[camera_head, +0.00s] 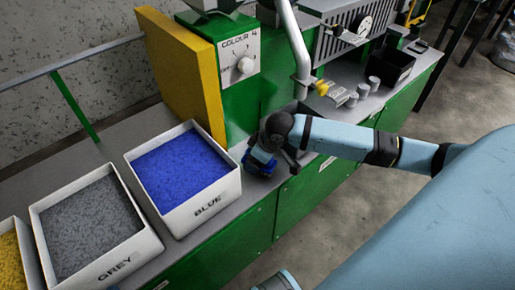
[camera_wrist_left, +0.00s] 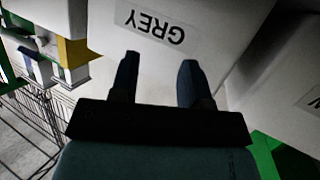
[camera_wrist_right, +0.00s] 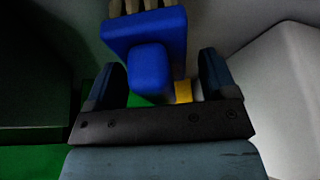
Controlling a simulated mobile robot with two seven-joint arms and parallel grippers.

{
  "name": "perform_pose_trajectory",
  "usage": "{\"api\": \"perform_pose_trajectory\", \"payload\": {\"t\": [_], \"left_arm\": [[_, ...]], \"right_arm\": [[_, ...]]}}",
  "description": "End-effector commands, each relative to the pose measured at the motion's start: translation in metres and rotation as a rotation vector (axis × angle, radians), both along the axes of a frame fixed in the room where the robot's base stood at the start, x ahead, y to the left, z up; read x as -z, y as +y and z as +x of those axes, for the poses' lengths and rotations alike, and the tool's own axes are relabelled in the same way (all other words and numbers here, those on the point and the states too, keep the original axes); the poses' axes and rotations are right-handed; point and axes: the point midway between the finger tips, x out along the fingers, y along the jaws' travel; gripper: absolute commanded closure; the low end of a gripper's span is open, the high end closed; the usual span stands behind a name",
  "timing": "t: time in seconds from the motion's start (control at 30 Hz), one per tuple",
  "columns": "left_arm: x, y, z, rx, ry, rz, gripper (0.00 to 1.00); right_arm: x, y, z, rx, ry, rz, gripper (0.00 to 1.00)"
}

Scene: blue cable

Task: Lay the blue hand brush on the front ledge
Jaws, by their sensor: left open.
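The blue hand brush (camera_head: 258,163) is on the grey bench top beside the BLUE bin, partly covered by my right gripper (camera_head: 268,152) in the head view. In the right wrist view the brush (camera_wrist_right: 148,68) shows its blue handle pointing toward the gripper and pale bristles at the top edge. My right gripper (camera_wrist_right: 160,78) is open, with a finger on each side of the handle and gaps between. The front ledge (camera_head: 243,208) is the grey strip along the bench front. My left gripper (camera_wrist_left: 157,82) is open and empty, facing the GREY bin's label.
The BLUE bin (camera_head: 208,212) holds blue granules, and the GREY bin (camera_head: 132,256) stands left of it. A yellow panel (camera_head: 180,70) and green machine (camera_head: 240,95) rise behind. Small cylinders (camera_head: 351,100) and a black box (camera_head: 392,67) sit farther right.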

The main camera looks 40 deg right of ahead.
Motion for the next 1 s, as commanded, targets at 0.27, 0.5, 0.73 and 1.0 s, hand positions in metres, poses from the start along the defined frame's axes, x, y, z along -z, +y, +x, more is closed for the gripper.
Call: {"api": "perform_pose_trajectory", "payload": {"t": [0.27,0.5,0.73,1.0], "left_arm": [[-0.005,-0.001,0.001,-0.001,-0.007,-0.006,0.57],[0.022,0.014,-0.013,-0.025,0.134,0.063,0.57],[0.025,0.018,-0.015,-0.029,0.161,0.089,0.57],[0.026,0.018,-0.015,-0.030,0.165,0.096,0.57]], "right_arm": [[-0.010,-0.002,-0.002,-0.001,-0.001,-0.001,0.22],[-0.055,-0.010,-0.018,0.000,-0.001,-0.002,0.22],[-0.096,-0.017,-0.033,-0.001,-0.001,-0.001,0.22],[-0.113,-0.021,-0.041,0.000,0.001,0.000,0.22]]}}
